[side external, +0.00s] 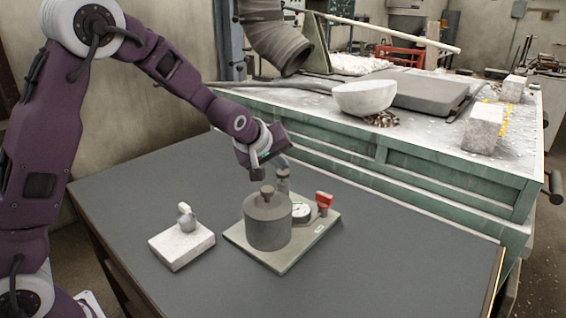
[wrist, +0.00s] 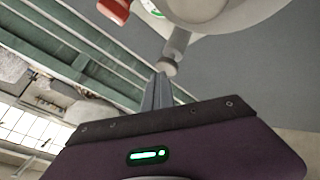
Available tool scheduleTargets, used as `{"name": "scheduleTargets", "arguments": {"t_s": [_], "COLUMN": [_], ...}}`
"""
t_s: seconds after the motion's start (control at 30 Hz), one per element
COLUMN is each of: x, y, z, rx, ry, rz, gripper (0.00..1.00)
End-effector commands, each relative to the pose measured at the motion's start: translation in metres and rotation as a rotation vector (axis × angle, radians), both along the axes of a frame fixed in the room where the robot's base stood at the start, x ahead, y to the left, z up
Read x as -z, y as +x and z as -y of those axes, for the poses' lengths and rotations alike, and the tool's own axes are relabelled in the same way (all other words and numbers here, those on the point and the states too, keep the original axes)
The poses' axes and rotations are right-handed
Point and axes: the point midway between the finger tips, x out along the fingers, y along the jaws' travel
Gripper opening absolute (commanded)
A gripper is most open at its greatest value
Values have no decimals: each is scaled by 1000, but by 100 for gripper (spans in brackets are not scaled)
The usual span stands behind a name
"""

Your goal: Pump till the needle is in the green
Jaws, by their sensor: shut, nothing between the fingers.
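The pump is a grey cylinder (side external: 267,222) with a knob on top, standing on a flat base plate (side external: 318,232). A small white-faced gauge (side external: 301,212) sits beside the cylinder; its needle is too small to read. In the wrist view a sliver of the gauge (wrist: 152,8) shows some green at the top edge. A red handle (side external: 324,199) stands at the plate's right; it also shows in the wrist view (wrist: 113,10). My gripper (side external: 279,166) is shut and empty, just above a small grey knob on a post (side external: 283,182) behind the cylinder. In the wrist view the fingertips (wrist: 161,78) are close to that knob (wrist: 168,66); contact is unclear.
A pale block with a small rounded fitting (side external: 182,245) lies on the dark table (side external: 130,195), left of the pump. A green bench (side external: 400,165) with a white bowl (side external: 364,97) stands behind. The table's front and right are clear.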

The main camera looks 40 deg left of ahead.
Motion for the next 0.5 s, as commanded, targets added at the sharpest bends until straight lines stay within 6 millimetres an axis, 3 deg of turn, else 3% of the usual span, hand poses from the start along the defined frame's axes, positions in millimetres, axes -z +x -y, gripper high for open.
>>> {"name": "scheduleTargets", "arguments": {"t_s": [0.5], "x": [7], "y": [-1], "z": [0], "rx": [0], "ry": [0], "rz": [-4], "gripper": [0]}}
